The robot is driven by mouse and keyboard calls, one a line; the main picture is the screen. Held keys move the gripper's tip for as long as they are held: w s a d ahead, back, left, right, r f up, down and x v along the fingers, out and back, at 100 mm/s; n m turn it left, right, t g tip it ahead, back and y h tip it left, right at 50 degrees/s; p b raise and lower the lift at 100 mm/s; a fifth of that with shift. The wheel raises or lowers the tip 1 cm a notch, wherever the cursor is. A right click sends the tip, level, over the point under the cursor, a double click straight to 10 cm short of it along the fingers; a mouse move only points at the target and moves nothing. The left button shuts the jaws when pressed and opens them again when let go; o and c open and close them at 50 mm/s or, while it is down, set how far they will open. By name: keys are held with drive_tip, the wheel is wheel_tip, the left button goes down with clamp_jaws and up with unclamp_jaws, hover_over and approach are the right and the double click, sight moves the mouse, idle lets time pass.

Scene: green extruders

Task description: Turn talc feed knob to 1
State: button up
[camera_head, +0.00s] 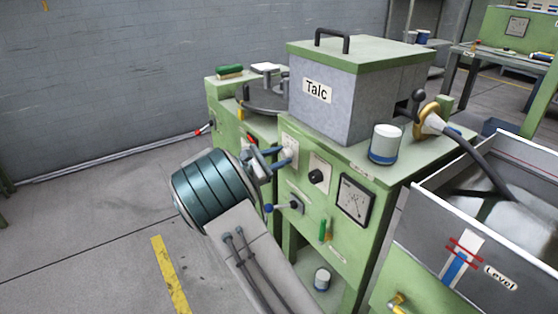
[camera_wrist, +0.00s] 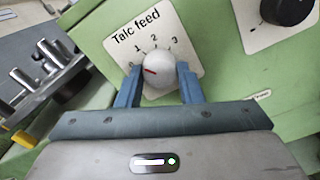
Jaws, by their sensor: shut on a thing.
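The talc feed knob (camera_wrist: 160,71) is a pale round knob on a white plate (camera_wrist: 133,33) marked "Talc feed" with the numbers 1, 2 and 3. Its red mark points left, towards the 0 at the left end of the scale, below the 1. My gripper (camera_wrist: 160,82) has its two blue fingers on either side of the knob and is shut on it. In the head view, my gripper (camera_head: 283,155) reaches the front of the green machine (camera_head: 330,209) beneath the grey Talc hopper (camera_head: 338,95). The fingers cover part of the plate there.
A black knob (camera_head: 316,176) and a dial gauge (camera_head: 355,199) sit right of my gripper. A blue-tipped lever (camera_head: 284,207) sticks out below it. A grey tank (camera_head: 480,226) stands at the right.

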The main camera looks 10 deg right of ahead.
drive_tip(key=shift+f+m+b, duration=0.15)
drive_tip(key=shift+m+b, duration=0.45)
drive_tip(key=shift+m, duration=0.7)
drive_tip(key=o, duration=1)
drive_tip(key=p+v, duration=0.2)
drive_tip(key=v, duration=1.2)
drive_tip(key=shift+d, duration=0.1)
